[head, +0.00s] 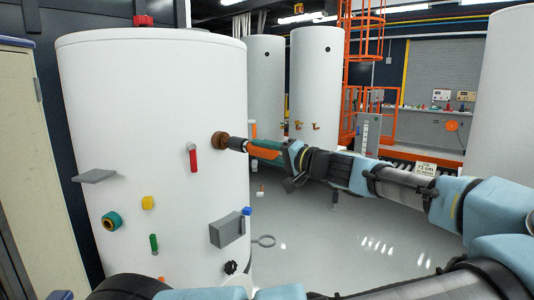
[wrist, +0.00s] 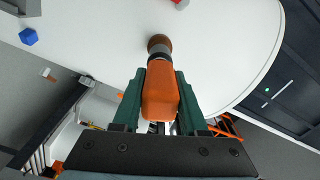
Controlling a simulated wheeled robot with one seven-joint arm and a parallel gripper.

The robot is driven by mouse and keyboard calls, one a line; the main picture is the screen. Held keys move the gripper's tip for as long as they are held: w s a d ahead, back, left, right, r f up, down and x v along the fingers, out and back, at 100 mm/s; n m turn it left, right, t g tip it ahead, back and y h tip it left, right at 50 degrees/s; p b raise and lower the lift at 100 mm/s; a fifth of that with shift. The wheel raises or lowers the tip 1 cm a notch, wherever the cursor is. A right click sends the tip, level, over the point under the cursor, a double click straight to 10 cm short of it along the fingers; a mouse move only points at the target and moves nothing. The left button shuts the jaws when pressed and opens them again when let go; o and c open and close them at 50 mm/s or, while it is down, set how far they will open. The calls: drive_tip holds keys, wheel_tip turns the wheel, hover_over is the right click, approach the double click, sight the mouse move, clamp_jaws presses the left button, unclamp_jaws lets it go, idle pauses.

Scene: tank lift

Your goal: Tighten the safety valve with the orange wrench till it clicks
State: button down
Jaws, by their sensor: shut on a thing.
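The white tank (head: 150,90) stands at the left. A round brown fitting, which looks like the safety valve (head: 219,141), sticks out of its right side. My gripper (head: 268,150) is shut on the orange wrench (wrist: 160,92), its green fingers on both sides of the orange body. The wrench's dark nose (head: 237,144) points at the brown valve and appears to meet it. In the wrist view the brown valve (wrist: 158,42) lies straight ahead of the nose; its seating is hidden.
The tank also carries a red-handled part (head: 192,158), a grey ledge (head: 95,176), a green-and-orange ring (head: 112,221), a grey box (head: 227,230) and a blue-topped part (head: 247,211). Other white tanks (head: 317,80) and an orange frame (head: 362,50) stand behind. Floor between is open.

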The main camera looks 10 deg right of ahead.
drive_tip(key=shift+x, duration=1.4)
drive_tip(key=shift+s+r+m+p, duration=0.1)
drive_tip(key=shift+r+m+p, duration=0.3)
drive_tip(key=shift+p, duration=0.2)
drive_tip(key=shift+r+m+p, duration=0.1)
drive_tip(key=shift+m+p, duration=0.6)
drive_tip(key=shift+p, duration=0.1)
drive_tip(key=m+p, duration=0.2)
drive_tip(key=p, duration=0.1)
drive_tip(key=shift+m, duration=0.4)
drive_tip(key=shift+f+m, duration=0.3)
drive_tip(key=shift+m, duration=0.4)
drive_tip(key=shift+f+m, duration=0.1)
drive_tip(key=shift+m, duration=0.9)
drive_tip(key=m, duration=0.3)
drive_tip(key=shift+m, duration=0.4)
drive_tip(key=m, duration=0.5)
drive_tip(key=shift+m, duration=0.3)
drive_tip(key=m, duration=0.4)
